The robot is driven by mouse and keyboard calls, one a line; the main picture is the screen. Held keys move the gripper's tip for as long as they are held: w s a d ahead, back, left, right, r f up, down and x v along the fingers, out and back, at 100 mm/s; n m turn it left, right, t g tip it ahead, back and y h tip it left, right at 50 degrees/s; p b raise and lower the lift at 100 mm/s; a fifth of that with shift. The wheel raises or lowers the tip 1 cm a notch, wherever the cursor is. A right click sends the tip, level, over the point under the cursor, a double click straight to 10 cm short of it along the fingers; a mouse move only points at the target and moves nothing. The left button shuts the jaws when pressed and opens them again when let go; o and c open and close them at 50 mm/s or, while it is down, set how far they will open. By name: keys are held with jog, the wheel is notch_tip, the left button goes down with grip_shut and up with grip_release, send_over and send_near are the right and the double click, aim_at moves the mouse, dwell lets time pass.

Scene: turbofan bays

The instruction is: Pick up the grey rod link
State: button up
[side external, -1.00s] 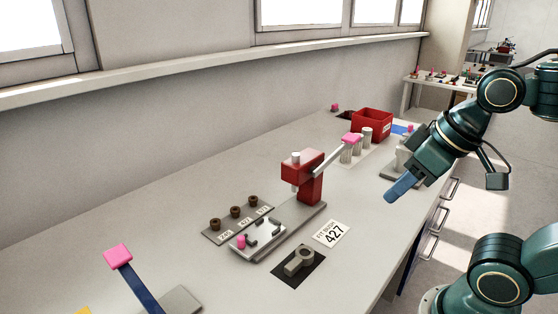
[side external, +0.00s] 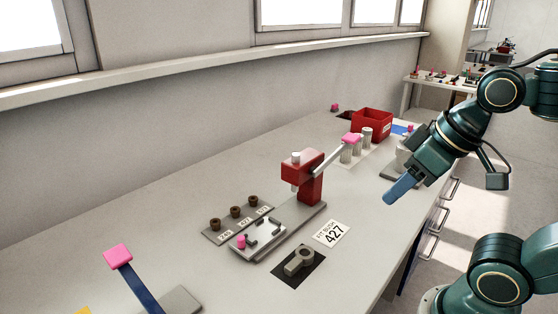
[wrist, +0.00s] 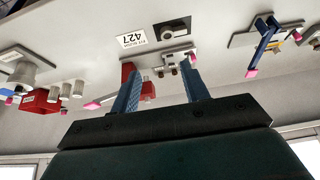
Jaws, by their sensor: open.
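The grey rod link (side external: 299,260) lies on a dark mat (side external: 285,271) near the bench's front edge, by a white card marked 427 (side external: 331,233). In the wrist view the rod link (wrist: 172,32) shows on its dark mat, above and beyond the fingers. My gripper (side external: 388,200) is to the right of the rod link and above the bench's front edge, well apart from it. In the wrist view its two blue fingers (wrist: 164,85) stand apart with nothing held between them.
A red press (side external: 310,180) with a pink-tipped lever stands behind the rod link. A plate with several brown bushings (side external: 236,212) is at left. A red bin (side external: 371,122) and grey cylinders (side external: 356,145) stand farther back. A blue lever with pink end (side external: 118,257) is at front left.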

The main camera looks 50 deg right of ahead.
jog(key=w+f+n+g+y, duration=0.2)
jog(key=w+f+n, duration=0.4)
jog(key=w+n, duration=0.3)
jog(key=w+f+n+g+y, duration=0.2)
jog(key=w+f+n+g, duration=0.1)
jog(key=w+f+n, duration=0.3)
jog(key=w+n, duration=0.2)
jog(key=n, duration=0.1)
jog(key=shift+w+d+f+g+y, duration=0.15)
jog(key=shift+w+d+g+y, duration=0.15)
jog(key=shift+w+d, duration=0.1)
jog(key=shift+f, duration=0.1)
send_over(296, 260)
jog(key=d, duration=0.3)
jog(key=shift+a+f, duration=0.2)
jog(key=shift+f, duration=3.7)
jog(key=shift+x, duration=2.6)
